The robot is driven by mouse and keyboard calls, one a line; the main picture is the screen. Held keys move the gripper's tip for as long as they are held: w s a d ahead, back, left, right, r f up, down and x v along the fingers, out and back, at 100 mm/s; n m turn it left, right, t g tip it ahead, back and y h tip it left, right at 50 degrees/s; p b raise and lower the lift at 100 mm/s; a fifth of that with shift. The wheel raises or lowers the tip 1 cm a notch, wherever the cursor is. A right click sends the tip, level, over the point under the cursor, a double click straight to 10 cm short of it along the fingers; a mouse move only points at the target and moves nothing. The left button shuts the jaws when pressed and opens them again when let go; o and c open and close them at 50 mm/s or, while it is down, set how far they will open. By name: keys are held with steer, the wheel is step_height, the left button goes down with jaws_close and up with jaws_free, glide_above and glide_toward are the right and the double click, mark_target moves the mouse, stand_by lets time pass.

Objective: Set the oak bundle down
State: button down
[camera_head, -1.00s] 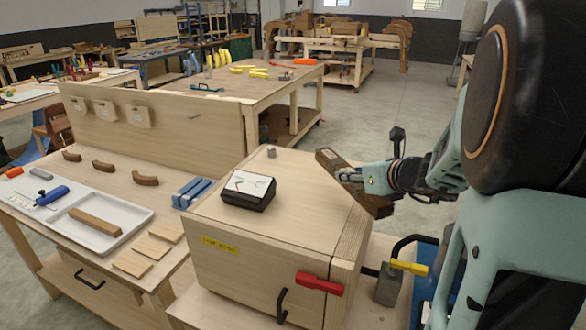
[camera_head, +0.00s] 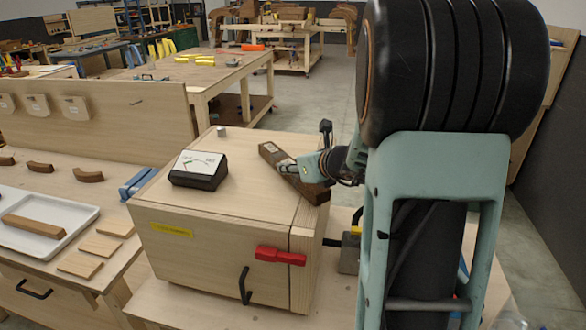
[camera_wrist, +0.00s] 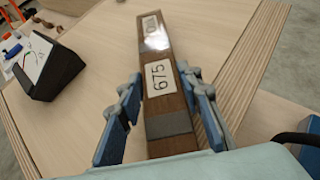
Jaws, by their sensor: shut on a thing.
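The oak bundle (camera_head: 309,189) is a dark brown bar with white labels, one reading 675 in the wrist view (camera_wrist: 173,125). My gripper (camera_head: 292,170) is shut on it, with blue-grey fingers along both long sides in the wrist view (camera_wrist: 158,82). The bundle lies at a slant over the right part of the pale wooden box top (camera_head: 240,190), its near end by the box's right edge. I cannot tell whether it touches the top.
A black meter with a white dial (camera_head: 199,170) and a small grey block (camera_head: 221,131) stand on the box top. A red handle (camera_head: 280,256) juts from the box front. The bench at left holds a white tray (camera_head: 78,220) and thin wood slats (camera_head: 100,245).

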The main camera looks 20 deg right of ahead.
steer(key=shift+f, duration=0.1)
steer(key=c, duration=1.4)
jaws_free()
